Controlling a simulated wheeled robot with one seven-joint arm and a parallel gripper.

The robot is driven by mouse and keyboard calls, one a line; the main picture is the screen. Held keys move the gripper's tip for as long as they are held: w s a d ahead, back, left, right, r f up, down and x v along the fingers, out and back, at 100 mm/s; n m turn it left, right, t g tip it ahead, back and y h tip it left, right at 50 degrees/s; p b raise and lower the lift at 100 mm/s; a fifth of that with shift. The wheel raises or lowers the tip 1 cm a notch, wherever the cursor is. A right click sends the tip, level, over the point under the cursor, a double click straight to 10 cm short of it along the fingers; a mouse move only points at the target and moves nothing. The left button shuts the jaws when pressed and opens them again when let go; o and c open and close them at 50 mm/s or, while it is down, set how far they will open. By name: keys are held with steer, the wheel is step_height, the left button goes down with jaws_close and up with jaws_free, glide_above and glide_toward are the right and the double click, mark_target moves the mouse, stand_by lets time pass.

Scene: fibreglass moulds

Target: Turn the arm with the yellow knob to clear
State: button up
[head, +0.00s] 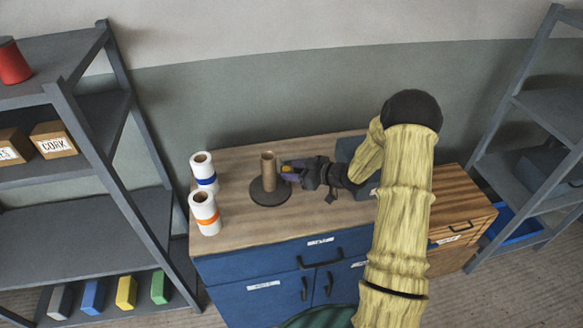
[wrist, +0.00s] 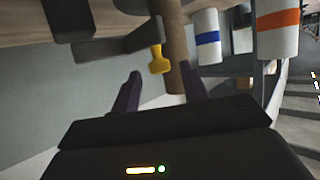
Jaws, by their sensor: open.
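The yellow knob (wrist: 159,58) shows in the wrist view at the end of a grey arm (wrist: 112,48). It lies just beyond the fingertips of my gripper (wrist: 161,82), between their lines, in front of a brown tube (wrist: 173,45). My gripper is open with nothing between its fingers. In the head view the knob (head: 288,169) is a small yellow patch by my gripper (head: 287,172), right of the brown tube (head: 268,167). My gripper hides most of the grey arm there. I see no readable "clear" mark.
The tube stands on a dark round base (head: 270,192) on the wooden worktop (head: 245,228). White rolls with blue (head: 203,172) and orange (head: 205,212) bands stand at left. A grey box (head: 362,188) is partly behind my arm. Shelves (head: 80,235) flank the cabinet.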

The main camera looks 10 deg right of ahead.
steer(key=shift+w+a+f, duration=0.25)
steer(key=shift+w+a, duration=0.2)
